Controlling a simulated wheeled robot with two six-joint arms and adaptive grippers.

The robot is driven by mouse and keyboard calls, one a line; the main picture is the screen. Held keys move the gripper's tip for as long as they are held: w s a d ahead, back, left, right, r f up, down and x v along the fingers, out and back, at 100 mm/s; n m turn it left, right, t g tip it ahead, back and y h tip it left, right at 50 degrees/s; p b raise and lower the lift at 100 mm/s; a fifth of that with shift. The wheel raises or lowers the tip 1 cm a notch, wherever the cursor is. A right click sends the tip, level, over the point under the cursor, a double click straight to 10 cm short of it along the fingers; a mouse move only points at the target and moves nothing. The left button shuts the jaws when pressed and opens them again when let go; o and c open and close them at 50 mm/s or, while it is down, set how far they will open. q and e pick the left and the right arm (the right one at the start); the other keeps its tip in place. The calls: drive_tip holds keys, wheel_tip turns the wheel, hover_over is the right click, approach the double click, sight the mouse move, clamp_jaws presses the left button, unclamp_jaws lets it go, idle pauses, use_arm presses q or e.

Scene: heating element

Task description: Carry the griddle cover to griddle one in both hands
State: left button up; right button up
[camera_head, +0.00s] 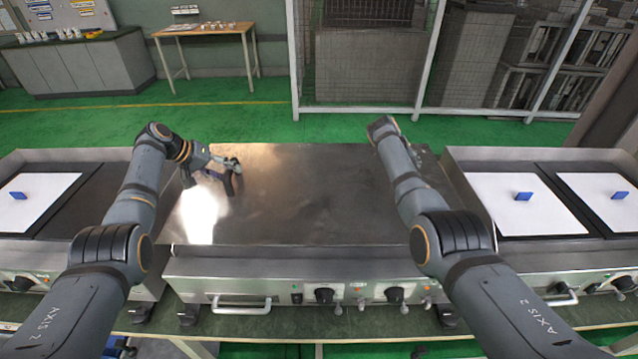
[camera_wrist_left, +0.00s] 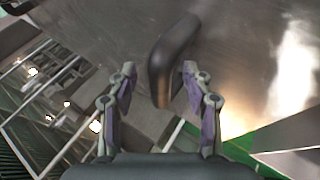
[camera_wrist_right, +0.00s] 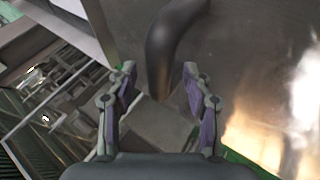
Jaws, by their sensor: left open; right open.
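The griddle cover (camera_head: 300,200) is a wide shiny metal sheet lying on the middle griddle (camera_head: 290,280). A dark curved handle (camera_head: 227,186) stands at its left side. My left gripper (camera_head: 236,165) is open at that handle, and in the left wrist view the handle (camera_wrist_left: 172,55) lies between the spread fingers (camera_wrist_left: 160,78). In the right wrist view another dark handle (camera_wrist_right: 165,50) lies between the open fingers of my right gripper (camera_wrist_right: 158,75). Neither gripper is closed on its handle. In the head view my right forearm hides the right gripper and that handle.
Griddles with white sheets and blue blocks stand at the left (camera_head: 35,205) and right (camera_head: 520,215). The middle griddle's front has knobs (camera_head: 325,295) and a bar handle (camera_head: 240,305). Behind are green floor, a wooden table (camera_head: 205,30) and a mesh fence (camera_head: 370,60).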

use_arm(q)
drive_tip(key=shift+w+d+f, duration=0.15)
drive_tip(key=shift+d+f, duration=0.1)
drive_tip(key=shift+f, duration=0.2)
use_arm(e)
drive_tip(key=shift+d+f, duration=0.3)
drive_tip(key=shift+f, duration=0.1)
drive_tip(key=shift+w, duration=0.1)
use_arm(q)
clamp_jaws()
use_arm(e)
clamp_jaws()
